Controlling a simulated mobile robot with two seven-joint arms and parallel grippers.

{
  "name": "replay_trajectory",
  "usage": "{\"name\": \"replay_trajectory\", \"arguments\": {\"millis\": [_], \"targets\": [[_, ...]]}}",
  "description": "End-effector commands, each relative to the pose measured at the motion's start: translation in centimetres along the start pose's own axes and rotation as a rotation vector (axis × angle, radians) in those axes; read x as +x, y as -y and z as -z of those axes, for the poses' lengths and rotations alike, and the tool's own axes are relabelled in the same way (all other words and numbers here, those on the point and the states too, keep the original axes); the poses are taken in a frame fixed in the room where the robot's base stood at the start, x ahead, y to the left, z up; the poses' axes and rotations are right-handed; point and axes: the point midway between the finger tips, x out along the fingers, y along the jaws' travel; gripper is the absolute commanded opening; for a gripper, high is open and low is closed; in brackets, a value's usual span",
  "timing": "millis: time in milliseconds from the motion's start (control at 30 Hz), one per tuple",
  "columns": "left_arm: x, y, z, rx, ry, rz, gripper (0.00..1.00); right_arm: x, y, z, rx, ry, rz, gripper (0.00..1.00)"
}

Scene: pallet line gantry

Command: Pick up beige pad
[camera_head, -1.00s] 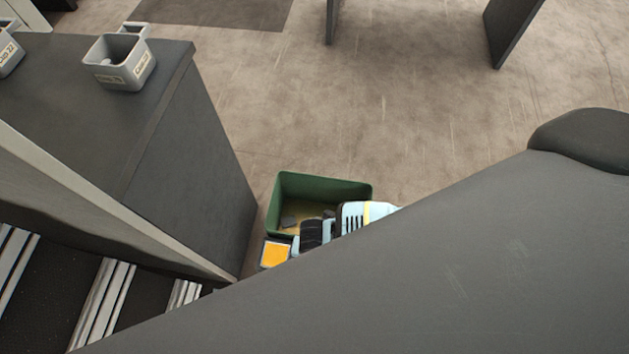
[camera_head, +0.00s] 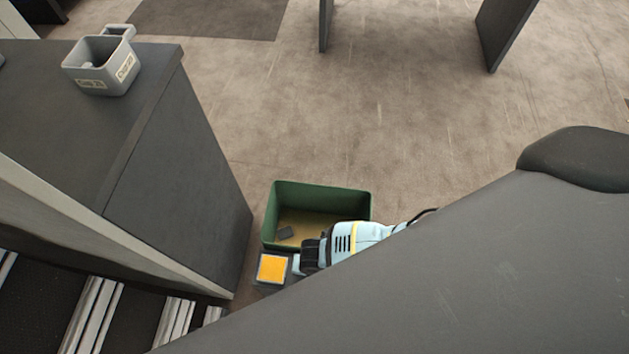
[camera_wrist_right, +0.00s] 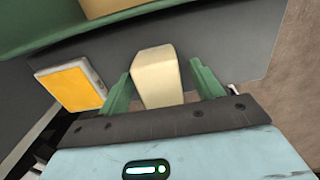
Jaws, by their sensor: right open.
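The beige pad (camera_wrist_right: 157,76) is a pale block in the right wrist view. It lies between the two green fingers of my right gripper (camera_wrist_right: 161,84), which are apart with a gap on each side of the pad. I cannot tell how far the pad reaches down between the fingers. In the head view my right gripper's light-blue body (camera_head: 350,242) is beside the green bin, and the pad is hidden there. My left gripper is not in view.
A grey cabinet (camera_head: 180,165) carries a labelled grey bin (camera_head: 100,66).

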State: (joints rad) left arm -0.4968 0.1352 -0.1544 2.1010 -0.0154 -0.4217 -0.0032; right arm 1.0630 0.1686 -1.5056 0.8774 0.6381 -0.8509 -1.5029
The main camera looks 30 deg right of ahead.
Motion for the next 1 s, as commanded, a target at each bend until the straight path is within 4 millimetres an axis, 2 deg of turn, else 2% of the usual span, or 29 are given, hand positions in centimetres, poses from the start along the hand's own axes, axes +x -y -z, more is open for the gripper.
{"name": "replay_trajectory", "arguments": {"millis": [167, 533, 833, 1000], "targets": [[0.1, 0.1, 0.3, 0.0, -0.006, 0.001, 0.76, -0.1, 0.0, 0.0, 0.0, 0.001, -0.001, 0.65], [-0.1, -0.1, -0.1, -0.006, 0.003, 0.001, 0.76, -0.1, 0.0, 0.0, 0.0, 0.001, -0.001, 0.17], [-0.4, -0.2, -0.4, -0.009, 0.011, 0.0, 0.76, -0.3, 0.0, 0.0, 0.0, 0.0, -0.001, 0.17], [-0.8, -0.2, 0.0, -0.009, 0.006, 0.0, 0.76, -1.3, 0.0, -0.1, -0.001, 0.001, -0.002, 0.17]]}}
